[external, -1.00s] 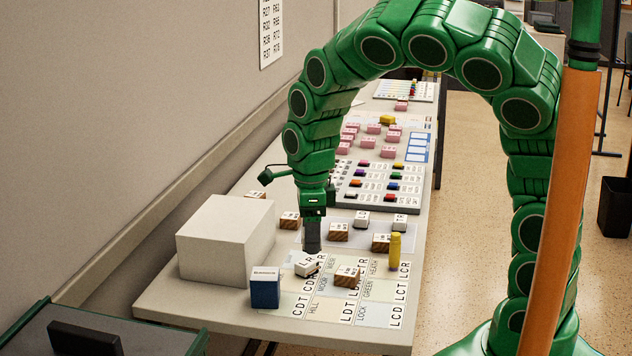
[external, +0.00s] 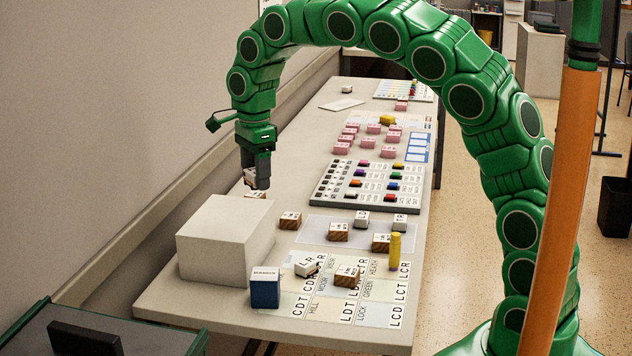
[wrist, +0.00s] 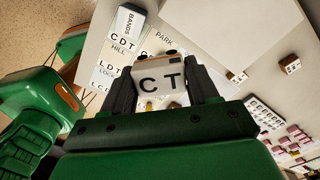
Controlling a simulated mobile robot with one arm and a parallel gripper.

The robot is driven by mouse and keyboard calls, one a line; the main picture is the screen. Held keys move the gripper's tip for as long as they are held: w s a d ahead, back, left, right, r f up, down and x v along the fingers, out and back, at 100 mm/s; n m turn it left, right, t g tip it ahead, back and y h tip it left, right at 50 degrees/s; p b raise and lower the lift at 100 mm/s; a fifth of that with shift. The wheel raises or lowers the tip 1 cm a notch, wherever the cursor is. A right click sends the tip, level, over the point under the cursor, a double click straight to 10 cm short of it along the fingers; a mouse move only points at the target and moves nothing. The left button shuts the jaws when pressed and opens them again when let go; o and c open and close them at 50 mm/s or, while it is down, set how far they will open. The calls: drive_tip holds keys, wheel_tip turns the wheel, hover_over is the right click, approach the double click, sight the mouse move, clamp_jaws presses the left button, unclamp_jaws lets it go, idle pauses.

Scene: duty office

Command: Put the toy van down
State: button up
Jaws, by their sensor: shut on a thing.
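My gripper (external: 257,183) is shut on a small white piece lettered C T, which I take to be the toy van (wrist: 163,76). In the external view the held van (external: 249,178) is mostly hidden by the fingers. The wrist view shows it between the two dark fingers of my gripper (wrist: 165,92), its lettered face towards the camera.
Several lettered blocks, such as one wooden block (external: 290,220), stand on the table (external: 190,309). A blue box (external: 265,288), a white piece lettered L R (external: 307,264) and a yellow cylinder (external: 395,250) stand around the lettered map. A grey tray (external: 368,184) holds coloured pieces.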

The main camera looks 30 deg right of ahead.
drive_tip(key=shift+w+d+r, duration=0.1)
drive_tip(key=shift+w+r, duration=0.1)
drive_tip(key=shift+w, duration=0.3)
drive_tip(key=shift+w+f, duration=0.1)
drive_tip(key=shift+w, duration=0.15)
drive_tip(key=w+a+f, duration=0.3)
drive_tip(key=w+f, duration=0.1)
drive_tip(key=w, duration=0.4)
hover_over(213, 221)
drive_tip(key=shift+s+f, duration=0.1)
drive_tip(key=shift+f, duration=4.3)
drive_tip(key=shift+f, duration=0.1)
drive_tip(key=o, duration=1)
drive_tip(key=shift+o, duration=0.2)
